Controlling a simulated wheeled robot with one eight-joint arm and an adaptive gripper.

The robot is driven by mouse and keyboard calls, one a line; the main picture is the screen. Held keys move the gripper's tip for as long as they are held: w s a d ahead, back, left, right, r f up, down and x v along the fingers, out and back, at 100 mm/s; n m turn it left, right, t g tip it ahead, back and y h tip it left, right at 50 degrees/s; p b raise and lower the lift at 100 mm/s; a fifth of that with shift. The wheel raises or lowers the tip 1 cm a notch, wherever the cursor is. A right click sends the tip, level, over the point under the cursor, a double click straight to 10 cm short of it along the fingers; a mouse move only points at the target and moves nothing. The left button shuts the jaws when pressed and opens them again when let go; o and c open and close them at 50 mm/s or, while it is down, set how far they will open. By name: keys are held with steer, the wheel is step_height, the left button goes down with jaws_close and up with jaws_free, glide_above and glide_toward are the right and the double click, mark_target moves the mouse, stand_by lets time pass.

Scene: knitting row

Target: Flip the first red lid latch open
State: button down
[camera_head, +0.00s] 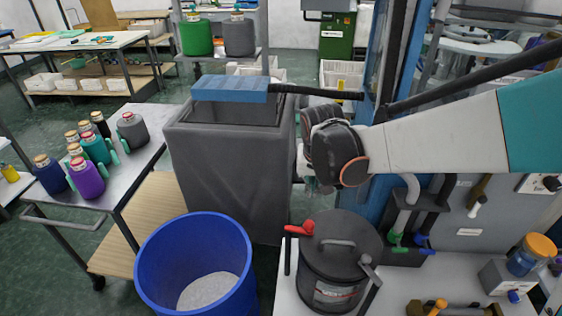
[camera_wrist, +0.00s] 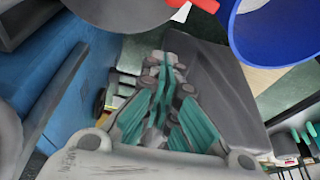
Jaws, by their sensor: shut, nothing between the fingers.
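The black lidded pot (camera_head: 335,262) stands on the white counter at the lower middle of the head view. A red lid latch (camera_head: 300,229) sticks out to the left from its upper rim. A grey latch (camera_head: 368,272) is on its right side. In the wrist view, part of the red latch (camera_wrist: 204,5) shows at the top edge, beyond my fingers and apart from them. My gripper (camera_wrist: 166,68) has teal finger pads, is shut and holds nothing. In the head view it is mostly hidden behind my wrist, above and behind the pot.
A blue bin (camera_head: 150,262) stands left of the pot. A tall grey container (camera_head: 225,165) with a blue bar (camera_head: 230,88) across its top is behind. Several bottles stand on the left table (camera_head: 128,160). Hoses and a jug with an orange cap (camera_head: 530,255) are to the right.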

steer(key=shift+s+a, duration=0.3)
steer(key=f+b, duration=0.4)
steer(key=f, duration=0.1)
steer(key=f+b, duration=0.2)
steer(key=f, duration=0.1)
steer(key=shift+s+d+f, duration=0.2)
steer(key=shift+s+f, duration=0.05)
steer(key=shift+s, duration=0.05)
steer(key=shift+f, duration=0.1)
